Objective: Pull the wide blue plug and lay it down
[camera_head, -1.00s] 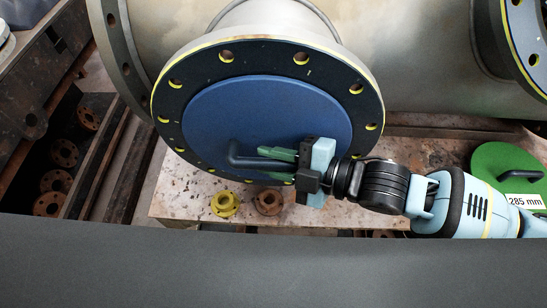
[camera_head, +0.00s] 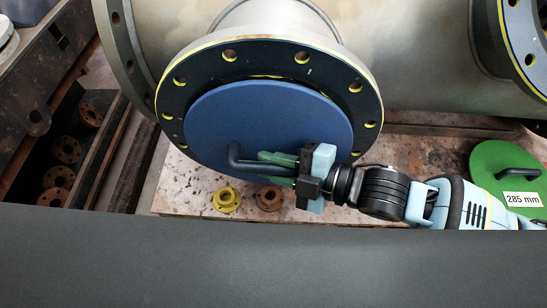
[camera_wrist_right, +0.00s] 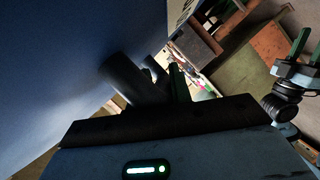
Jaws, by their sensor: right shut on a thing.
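The wide blue plug (camera_head: 265,120) is a large blue disc with a dark bent bar handle (camera_head: 250,162). It stands in front of the flanged pipe mouth (camera_head: 255,58), with its upper edge a little off the flange face and its lower part covering the bolt ring. My right gripper (camera_head: 280,165) is shut on the handle near the disc's lower right. In the right wrist view the plug's blue face (camera_wrist_right: 60,70) fills the left side, beside the dark handle (camera_wrist_right: 130,80). My left gripper (camera_wrist_right: 304,52) shows only in that view, fingers apart and empty.
A green disc with a handle (camera_head: 490,160) and a "285 mm" label lies at the right. A yellow flange ring (camera_head: 227,199) and a rusty one (camera_head: 268,198) lie on the stained table (camera_head: 180,195) below the plug. Another flanged pipe opening (camera_head: 520,45) is at upper right.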

